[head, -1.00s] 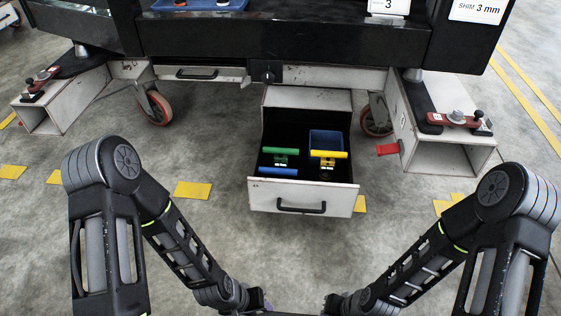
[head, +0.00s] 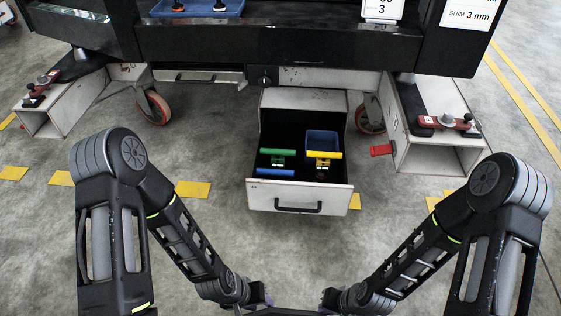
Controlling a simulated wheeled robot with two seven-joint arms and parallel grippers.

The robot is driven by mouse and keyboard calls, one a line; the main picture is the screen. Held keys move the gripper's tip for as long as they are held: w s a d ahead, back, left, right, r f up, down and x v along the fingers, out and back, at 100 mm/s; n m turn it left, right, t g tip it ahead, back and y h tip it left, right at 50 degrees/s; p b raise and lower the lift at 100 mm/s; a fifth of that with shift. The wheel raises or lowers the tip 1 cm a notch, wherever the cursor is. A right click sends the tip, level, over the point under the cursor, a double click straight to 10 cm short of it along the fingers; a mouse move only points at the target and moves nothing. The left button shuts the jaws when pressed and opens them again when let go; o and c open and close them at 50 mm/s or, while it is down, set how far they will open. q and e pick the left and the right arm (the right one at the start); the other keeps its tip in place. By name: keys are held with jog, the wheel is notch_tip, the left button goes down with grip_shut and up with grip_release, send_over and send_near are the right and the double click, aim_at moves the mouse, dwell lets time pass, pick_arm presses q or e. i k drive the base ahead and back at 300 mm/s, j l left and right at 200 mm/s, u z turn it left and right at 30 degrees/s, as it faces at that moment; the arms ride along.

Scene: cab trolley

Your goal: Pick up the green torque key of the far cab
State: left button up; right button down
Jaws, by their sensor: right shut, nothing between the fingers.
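The green torque key (head: 277,152) lies in the open drawer (head: 299,198) under the trolley, at the left of the drawer, with its green bar handle uppermost. A yellow-handled key (head: 324,155) lies to its right and a blue-handled one (head: 275,171) in front of it. My left gripper (head: 262,298) and right gripper (head: 328,300) are low at the bottom edge, well in front of the drawer and apart from the keys. Only small parts of them show. The right one is shut and empty; the left one's fingers cannot be made out.
A small blue bin (head: 323,138) stands in the back right of the drawer. White box-section legs (head: 438,155) with red clamps flank the drawer, and castor wheels (head: 154,107) stand beside it. The floor between my arms and the drawer is clear.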

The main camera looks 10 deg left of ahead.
aim_at(278, 158)
jog(key=j+z, duration=0.1)
jog(key=z, duration=0.3)
jog(key=j+z, duration=0.1)
jog(key=z, duration=0.3)
jog(key=j+z, duration=0.15)
jog(key=z, duration=0.25)
jog(key=j+z, duration=0.15)
jog(key=z, duration=0.25)
jog(key=j+z, duration=0.15)
jog(key=j, duration=0.2)
jog(key=k+j+z, duration=0.2)
jog(key=j, duration=0.15)
jog(key=j+z, duration=0.15)
jog(key=j, duration=0.25)
jog(key=k+j+z, duration=0.15)
jog(key=j, duration=0.15)
jog(key=k+j+z, duration=0.2)
jog(key=k+j, duration=0.15)
jog(key=j, duration=0.2)
jog(key=k+j, duration=0.1)
jog(key=j, duration=0.25)
